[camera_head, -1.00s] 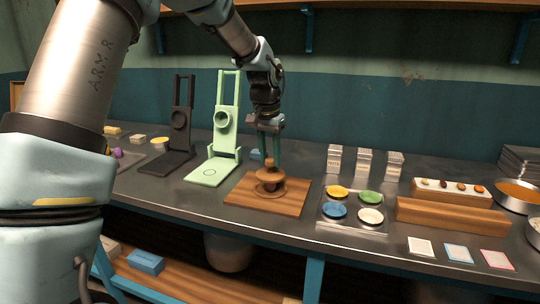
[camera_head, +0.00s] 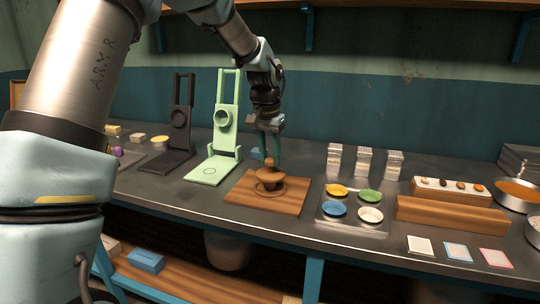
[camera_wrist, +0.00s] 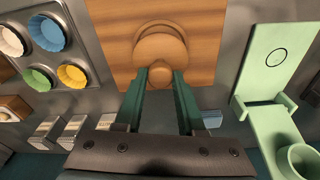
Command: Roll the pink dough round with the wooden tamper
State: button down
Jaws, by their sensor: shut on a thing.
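The wooden tamper (camera_head: 269,174) stands about upright on a wooden board (camera_head: 292,200) on the counter. In the wrist view the tamper (camera_wrist: 160,45) is at the top centre, seen from above, over the same board (camera_wrist: 208,30). My gripper (camera_head: 269,158) reaches down from above and is shut on the tamper's upper part. Its two green fingers (camera_wrist: 162,76) are on either side of the tamper in the wrist view. A rounded brownish rim shows around the tamper's foot. I cannot tell whether it is the pink dough; no clearly pink dough shows.
A pale green stand (camera_head: 222,130) and a black stand (camera_head: 180,130) are left of the board. A tray with coloured cups (camera_head: 352,228) is close on its right. Small white cartons (camera_head: 364,162) stand behind that tray. The counter's front edge is near the board.

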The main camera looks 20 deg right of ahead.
jog(key=shift+s+a, duration=0.1)
jog(key=shift+s, duration=0.2)
jog(key=shift+s, duration=0.25)
jog(key=shift+p, duration=0.35)
jog(key=shift+s+d, duration=0.1)
jog(key=shift+d, duration=0.3)
jog(key=shift+w+d+p, duration=0.2)
jog(key=shift+d+p, duration=0.05)
jog(key=shift+p, duration=0.15)
jog(key=shift+w+p, duration=0.4)
jog(key=shift+w, duration=0.05)
jog(key=shift+w+a, duration=0.15)
jog(key=shift+a, duration=0.15)
jog(key=shift+a, duration=0.3)
